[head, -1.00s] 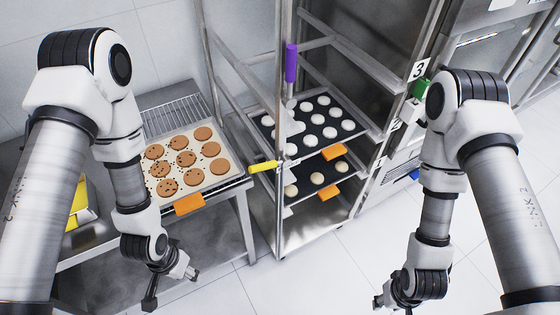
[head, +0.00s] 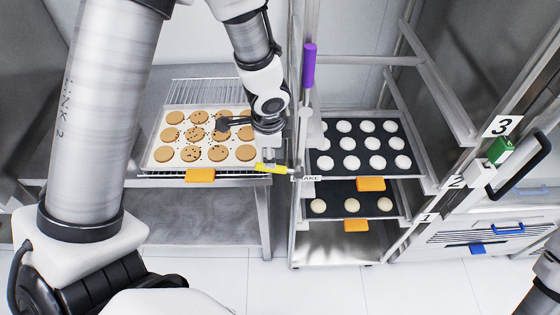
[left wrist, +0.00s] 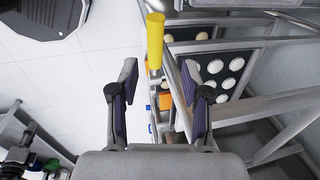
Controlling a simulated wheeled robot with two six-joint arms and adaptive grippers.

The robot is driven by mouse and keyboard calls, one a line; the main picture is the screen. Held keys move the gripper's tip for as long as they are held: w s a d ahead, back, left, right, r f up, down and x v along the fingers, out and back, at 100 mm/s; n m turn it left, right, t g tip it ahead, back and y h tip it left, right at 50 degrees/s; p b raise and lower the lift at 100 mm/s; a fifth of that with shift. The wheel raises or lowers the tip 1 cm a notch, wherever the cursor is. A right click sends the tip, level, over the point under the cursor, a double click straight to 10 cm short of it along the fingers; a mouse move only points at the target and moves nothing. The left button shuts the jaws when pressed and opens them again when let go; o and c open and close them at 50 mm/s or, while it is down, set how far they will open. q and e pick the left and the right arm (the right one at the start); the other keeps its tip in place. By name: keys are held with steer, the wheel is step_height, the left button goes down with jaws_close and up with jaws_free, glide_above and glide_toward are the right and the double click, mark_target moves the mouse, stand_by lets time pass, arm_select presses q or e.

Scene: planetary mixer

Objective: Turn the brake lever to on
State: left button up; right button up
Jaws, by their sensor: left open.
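The brake lever has a yellow handle (head: 272,168) at the left front post of the rack, beside a white label partly hidden so that "AKE" shows. The handle points left, in front of the cookie tray's right corner. My left gripper (left wrist: 158,68) is open and empty. In the left wrist view the yellow handle (left wrist: 155,40) lies just past the fingertips, roughly in line with the gap between them. In the head view my left wrist hangs just above the handle and hides part of the gripper. My right gripper is out of view.
A tray of cookies (head: 147,163) with an orange tab lies on the steel table left of the lever. The rack (head: 297,235) holds dark trays of dough. A purple handle (head: 309,65) stands upright on its post. A door with a black handle is at right.

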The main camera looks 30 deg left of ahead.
mark_target(276, 169)
arm_select(q)
steer(key=f+b, duration=0.1)
steer(key=f, duration=0.1)
steer(key=f+b, duration=0.1)
steer(key=f, duration=0.1)
steer(key=shift+s+a, duration=0.2)
steer(key=shift+w+d+f+b, duration=0.2)
steer(key=shift+f+b, duration=0.25)
steer(key=shift+f, duration=0.15)
steer(key=shift+w+d+f+b, duration=0.15)
steer(key=shift+f+b, duration=0.25)
steer(key=shift+f, duration=0.15)
steer(key=shift+w+f, duration=0.25)
steer(key=shift+f, duration=0.05)
steer(key=shift+w+a+f, duration=0.1)
steer(key=shift+a, duration=0.05)
steer(key=shift+s+a, duration=0.2)
steer(key=shift+a, duration=0.05)
steer(key=shift+s+d, duration=0.1)
jaws_close()
